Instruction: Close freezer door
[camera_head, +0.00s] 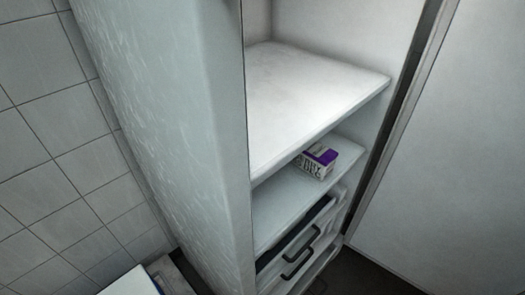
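The freezer (262,215) stands open, and its inside shows in the head view. A tall, pale, textured panel (165,130) with a rounded edge stands at left centre. It appears to be the freezer door swung open, and it hides the left part of the inside. Its hinge and handle are not visible. My gripper is not in view, so nothing shows it touching the door.
A bare shelf (310,90) is above a lower shelf (285,200) holding a purple and white box (318,160). Drawers with dark handles (298,262) sit below. A flat grey panel (450,160) stands right, a tiled wall (50,150) left. A white object (130,283) is bottom left.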

